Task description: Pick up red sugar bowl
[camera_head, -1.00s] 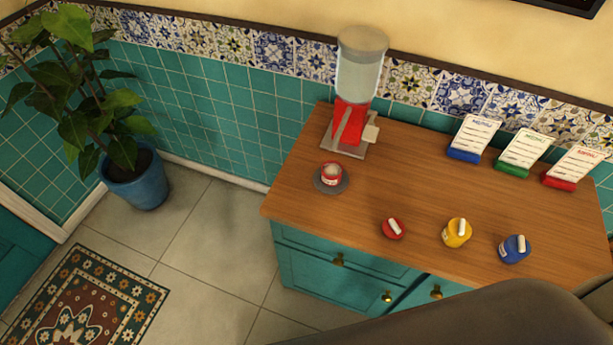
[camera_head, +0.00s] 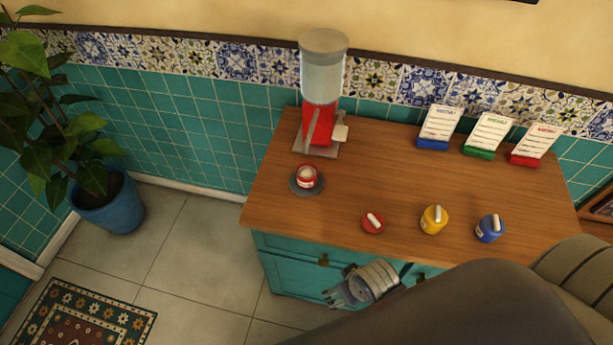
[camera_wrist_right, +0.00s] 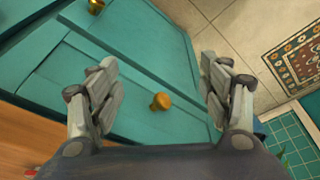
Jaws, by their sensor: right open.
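A small red bowl (camera_head: 306,180), open with pale contents, sits on a dark round plate (camera_head: 318,190) near the counter's left end. A red lid-like piece with a white handle (camera_head: 372,223) lies near the counter's front edge. My right gripper (camera_head: 338,295) is below the front edge, before the cabinet, lower than and apart from both red things. In the right wrist view its fingers (camera_wrist_right: 160,78) are spread and empty, with the teal cabinet front and a brass knob (camera_wrist_right: 161,101) beyond. My left gripper is not in view.
A yellow pot (camera_head: 433,222) and a blue pot (camera_head: 490,230) stand along the counter (camera_head: 400,175). A red-based dispenser (camera_head: 321,120) stands behind the red bowl. Three card stands line the back. A potted plant (camera_head: 108,205) is left on the floor. Mid-counter is clear.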

